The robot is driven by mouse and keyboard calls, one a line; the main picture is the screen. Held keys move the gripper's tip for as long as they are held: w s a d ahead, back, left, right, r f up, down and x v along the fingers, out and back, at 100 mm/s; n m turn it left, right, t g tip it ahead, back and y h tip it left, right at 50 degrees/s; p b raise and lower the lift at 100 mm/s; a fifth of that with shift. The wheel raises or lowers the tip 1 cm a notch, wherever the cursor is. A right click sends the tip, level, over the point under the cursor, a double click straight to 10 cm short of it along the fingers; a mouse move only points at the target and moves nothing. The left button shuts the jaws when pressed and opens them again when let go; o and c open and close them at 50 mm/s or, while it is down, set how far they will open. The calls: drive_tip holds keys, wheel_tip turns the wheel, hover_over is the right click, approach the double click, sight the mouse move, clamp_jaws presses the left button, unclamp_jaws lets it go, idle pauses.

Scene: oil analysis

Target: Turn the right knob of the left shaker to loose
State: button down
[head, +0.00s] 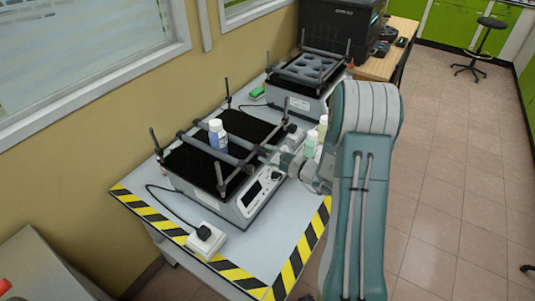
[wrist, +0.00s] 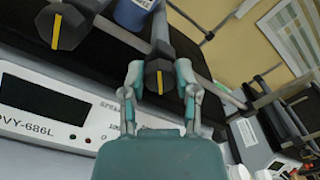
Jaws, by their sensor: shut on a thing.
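The left shaker (head: 248,205) is the nearer one on the table, with a black top, bars and a front display panel. Its right knob (wrist: 159,68) is dark, with a yellow mark that looks nearly upright in the wrist view. My gripper (wrist: 161,80) has one finger on each side of this knob and is shut on it. The shaker's other knob (wrist: 62,25) is at the upper left of the wrist view, its yellow mark slightly tilted. A blue bottle with a white cap (head: 217,135) stands on the shaker between the bars. In the head view my arm partly hides the grip.
A second shaker (head: 300,103) stands farther back. Small bottles (head: 310,144) stand on the table near my arm. A white power box (head: 205,240) with a black plug is near the striped front edge (head: 285,275). A wall and window are at left; open floor is at right.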

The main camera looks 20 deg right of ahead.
drive_tip(key=n, duration=0.5)
drive_tip(key=shift+f+n, duration=0.1)
drive_tip(key=shift+n, duration=0.2)
drive_tip(key=n, duration=0.4)
drive_tip(key=shift+s+a+f+n, duration=0.1)
drive_tip(key=shift+f+n, duration=0.05)
drive_tip(key=shift+n, duration=0.15)
drive_tip(key=shift+c, duration=1.8)
unclamp_jaws()
drive_tip(key=shift+f, duration=0.1)
drive_tip(key=v, duration=1.2)
